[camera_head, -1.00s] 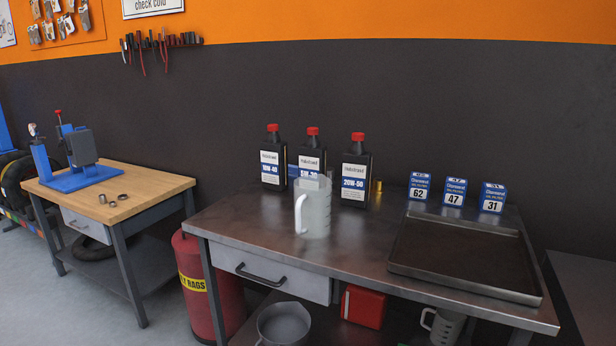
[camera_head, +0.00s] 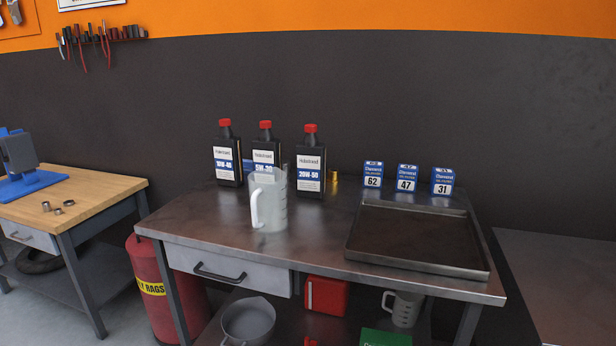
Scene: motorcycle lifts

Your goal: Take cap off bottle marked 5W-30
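The bottle marked 5W-30 (camera_head: 264,156) is black with a white and blue label and stands upright on the metal workbench (camera_head: 325,228). Its red cap (camera_head: 265,125) is on top. It is the middle one of three similar bottles, between the 10W-40 bottle (camera_head: 227,160) on the left and the 20W-50 bottle (camera_head: 310,162) on the right. A translucent measuring jug (camera_head: 270,203) stands in front of it and hides its lower part. Neither of my grippers is in view.
A shallow metal tray (camera_head: 420,236) fills the bench's right part, with blue filter boxes (camera_head: 407,178) behind it. A small brass-coloured part (camera_head: 334,175) stands beside the 20W-50 bottle. Left are a red rag bin (camera_head: 160,290) and a wooden-topped bench (camera_head: 95,195). The metal bench's front left is clear.

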